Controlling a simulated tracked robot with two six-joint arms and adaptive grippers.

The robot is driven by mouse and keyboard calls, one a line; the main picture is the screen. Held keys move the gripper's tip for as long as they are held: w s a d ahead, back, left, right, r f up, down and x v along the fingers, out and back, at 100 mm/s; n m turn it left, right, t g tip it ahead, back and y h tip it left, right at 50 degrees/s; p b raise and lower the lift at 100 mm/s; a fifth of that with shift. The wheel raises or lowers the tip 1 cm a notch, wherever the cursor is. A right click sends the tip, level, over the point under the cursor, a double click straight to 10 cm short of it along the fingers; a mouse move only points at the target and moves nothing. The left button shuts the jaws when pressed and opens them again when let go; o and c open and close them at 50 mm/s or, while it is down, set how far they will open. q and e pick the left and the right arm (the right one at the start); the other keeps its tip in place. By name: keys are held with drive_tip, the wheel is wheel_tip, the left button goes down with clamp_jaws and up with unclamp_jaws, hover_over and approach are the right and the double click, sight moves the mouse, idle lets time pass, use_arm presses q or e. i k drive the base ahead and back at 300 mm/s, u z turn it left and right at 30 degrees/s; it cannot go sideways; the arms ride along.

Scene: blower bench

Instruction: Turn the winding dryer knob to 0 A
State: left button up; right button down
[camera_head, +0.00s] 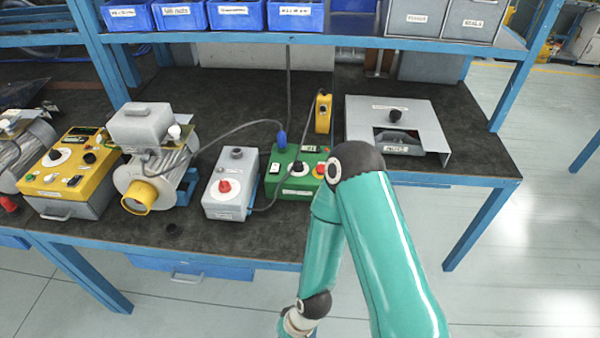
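Two control boxes with knobs stand on the bench, and their labels are too small for me to tell which is the winding dryer. The yellow-topped box (66,165) at the left has a black knob (90,158), a white round dial (60,156) and a dark display. The green box (296,180) in the middle has a dark knob (297,167), red and yellow buttons and a small display. My arm folds in front of the green box's right side and hides part of it. No knob setting is readable. Neither gripper is in view.
A grey box with a red knob (225,186), a motor with a yellow outlet (139,197), a yellow handheld device (323,114) and a grey metal stand (428,118) are on the bench. Cables cross between them. Blue bins (232,14) line the shelf above.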

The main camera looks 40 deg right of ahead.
sight(298, 165)
drive_tip(key=u, duration=1)
drive_tip(key=k, duration=1.55)
drive_tip(key=z, duration=0.75)
drive_tip(key=i, duration=1)
drive_tip(key=u, duration=0.05)
